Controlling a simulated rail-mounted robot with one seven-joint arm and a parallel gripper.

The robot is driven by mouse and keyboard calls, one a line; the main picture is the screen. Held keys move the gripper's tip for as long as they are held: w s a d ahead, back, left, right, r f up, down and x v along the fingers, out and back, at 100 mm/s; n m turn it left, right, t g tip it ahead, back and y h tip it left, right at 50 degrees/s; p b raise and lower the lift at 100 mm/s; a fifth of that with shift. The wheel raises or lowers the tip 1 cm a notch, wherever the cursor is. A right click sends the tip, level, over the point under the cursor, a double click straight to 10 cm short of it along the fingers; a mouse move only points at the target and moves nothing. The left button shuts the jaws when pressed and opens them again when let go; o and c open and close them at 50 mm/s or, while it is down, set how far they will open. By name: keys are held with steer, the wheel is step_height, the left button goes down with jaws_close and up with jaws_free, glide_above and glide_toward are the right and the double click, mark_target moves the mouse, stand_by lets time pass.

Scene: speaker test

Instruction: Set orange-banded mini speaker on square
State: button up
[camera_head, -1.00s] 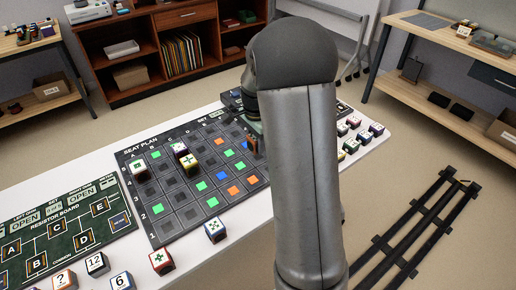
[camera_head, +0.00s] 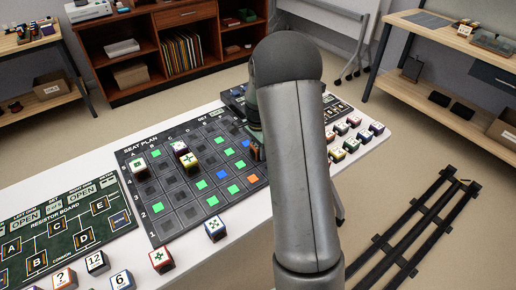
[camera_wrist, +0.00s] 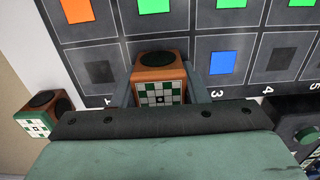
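A small cube speaker with an orange-brown body, dark round top and green-and-white checkered face (camera_wrist: 158,88) sits between my gripper's fingers (camera_wrist: 162,95) in the wrist view. The fingers lie close against both its sides, and I appear to hold it. It is over the seat plan board's edge row (camera_wrist: 190,48), beside a blue square (camera_wrist: 222,63), and covers the square behind it. I cannot tell whether its base touches the board. In the head view, the board (camera_head: 152,222) lies on the white table; my arm mostly hides the gripper, and a bit of orange shows beside it.
Another orange-brown speaker (camera_wrist: 44,112) stands off the board at left in the wrist view. Several more (camera_head: 352,143) line the right edge. A resistor board (camera_head: 65,235) lies left.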

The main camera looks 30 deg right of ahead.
steer(key=o, duration=0.4)
step_height(320, 180, up, 11)
steer(key=shift+f, duration=0.1)
steer(key=s+a+r+n, duration=0.5)
steer(key=s+a+n, duration=0.3)
steer(key=s+a, duration=0.45)
steer(key=s+a+f+n, duration=0.1)
steer(key=s+n, duration=0.1)
steer(key=s, duration=0.3)
steer(key=s+a+n, duration=0.1)
steer(key=s+n, duration=0.2)
steer(key=s, duration=0.2)
steer(key=s+a+f+n, duration=0.1)
steer(key=s+n, duration=0.2)
steer(key=s, duration=0.2)
steer(key=shift+s+a+f, duration=0.2)
steer(key=shift+f, duration=0.15)
